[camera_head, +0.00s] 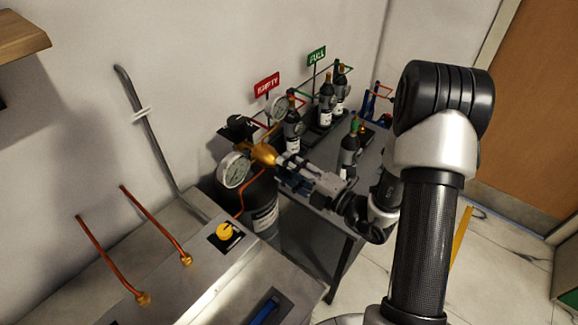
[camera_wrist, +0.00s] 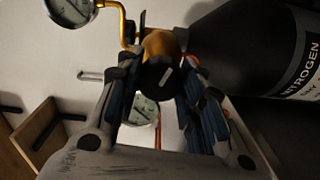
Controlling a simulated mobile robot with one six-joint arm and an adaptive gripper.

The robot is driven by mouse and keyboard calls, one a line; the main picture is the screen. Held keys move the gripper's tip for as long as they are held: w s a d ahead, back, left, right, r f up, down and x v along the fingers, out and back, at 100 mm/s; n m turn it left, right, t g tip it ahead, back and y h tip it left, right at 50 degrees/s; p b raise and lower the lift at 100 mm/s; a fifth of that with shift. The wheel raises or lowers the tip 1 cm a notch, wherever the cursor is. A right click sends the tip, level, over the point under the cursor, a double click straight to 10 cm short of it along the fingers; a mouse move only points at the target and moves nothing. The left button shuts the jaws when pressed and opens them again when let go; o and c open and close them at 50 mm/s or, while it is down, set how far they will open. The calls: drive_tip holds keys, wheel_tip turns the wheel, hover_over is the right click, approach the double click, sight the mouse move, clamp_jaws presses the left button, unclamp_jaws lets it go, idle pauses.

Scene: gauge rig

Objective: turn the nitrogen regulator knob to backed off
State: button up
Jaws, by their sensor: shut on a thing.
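The nitrogen regulator has a brass body (camera_head: 263,153) on top of the black nitrogen cylinder (camera_head: 262,195). Its dark round knob (camera_wrist: 158,77), with a short white mark that looks slanted, faces the wrist camera. My gripper (camera_wrist: 157,70) has one finger on each side of the knob and is shut on it. In the head view my gripper (camera_head: 283,167) reaches in from the right and its fingers hide the knob. The regulator's gauges show at the left (camera_head: 233,170) and behind (camera_head: 279,108). The cylinder (camera_wrist: 250,45) lettering "NITROGEN" shows in the wrist view.
A bench (camera_head: 185,290) with copper pipes (camera_head: 155,225) and a yellow knob (camera_head: 224,231) stands at front left. A table (camera_head: 312,208) behind my gripper holds small bottles (camera_head: 292,128) under red EMPTY and green FULL signs. Floor (camera_head: 490,270) is open at the right.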

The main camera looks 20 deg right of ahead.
drive_tip(key=n, duration=0.3)
drive_tip(key=shift+n, duration=0.3)
drive_tip(key=n, duration=0.3)
drive_tip(key=shift+n, duration=0.3)
drive_tip(key=n+b, duration=0.2)
drive_tip(key=n, duration=0.4)
drive_tip(key=shift+f+n, duration=0.15)
drive_tip(key=shift+n, duration=0.15)
drive_tip(key=n+b, duration=0.2)
drive_tip(key=n, duration=0.2)
drive_tip(key=shift+b, duration=0.3)
drive_tip(key=shift+n+b, duration=1.05)
drive_tip(key=shift+n, duration=1.05)
drive_tip(key=o, duration=1.1)
drive_tip(key=shift+c, duration=0.2)
